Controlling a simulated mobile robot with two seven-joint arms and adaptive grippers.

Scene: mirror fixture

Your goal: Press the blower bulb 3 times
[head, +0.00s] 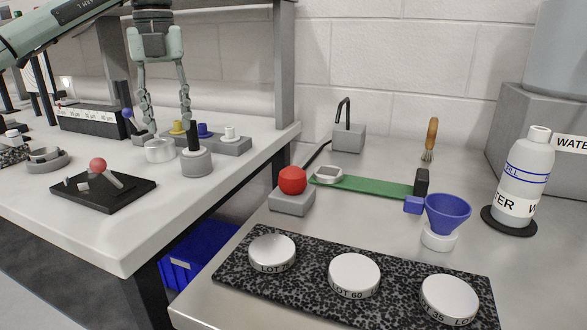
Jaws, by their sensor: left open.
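The red blower bulb (292,180) sits on a grey block near the left edge of the right-hand worktop. A dark hose runs behind it toward a grey block (348,137) with a bent black spout. My left gripper (166,122) hangs fingers-down over the left bench, up and to the left of the bulb and well apart from it. Its two fingers are spread, with nothing seen held between them. A grey cylinder with a black post (196,160) stands close by its right finger. My right gripper is not in the picture.
A granite slab (318,296) with three white lidded tins lies in front of the bulb. A green strip (375,186), blue funnel (447,212) and water bottle (524,178) stand to the right. A gap with a blue crate (198,254) separates the benches. A shelf post (285,66) rises behind.

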